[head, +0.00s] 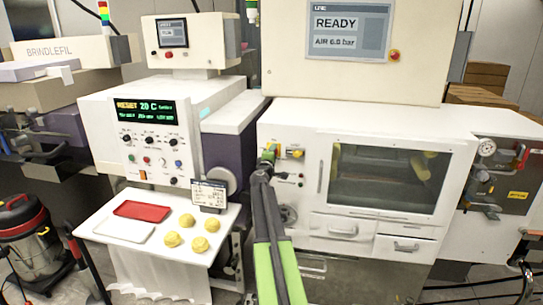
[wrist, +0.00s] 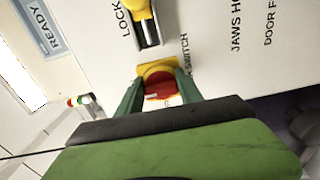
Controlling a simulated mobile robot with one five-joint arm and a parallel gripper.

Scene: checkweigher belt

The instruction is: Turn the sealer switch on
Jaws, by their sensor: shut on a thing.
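The switch (wrist: 157,76), a yellow surround with a red part, sits on the white machine front in the wrist view. Lettering ending in "SWITCH" is printed beside it, partly hidden. My gripper (wrist: 160,93) has its two green fingers on either side of the red part and is shut on it. In the head view my gripper (head: 268,154) reaches the upper left of the white machine front and mostly hides the switch. Whether the switch is on or off cannot be told.
A yellow lever (wrist: 139,12) in a slot, marked "LOCK", is close to the switch; a yellow control (head: 297,153) shows right of my gripper. A windowed door (head: 386,178) is farther right. A small table (head: 140,258) with a red tray (head: 141,211) stands left.

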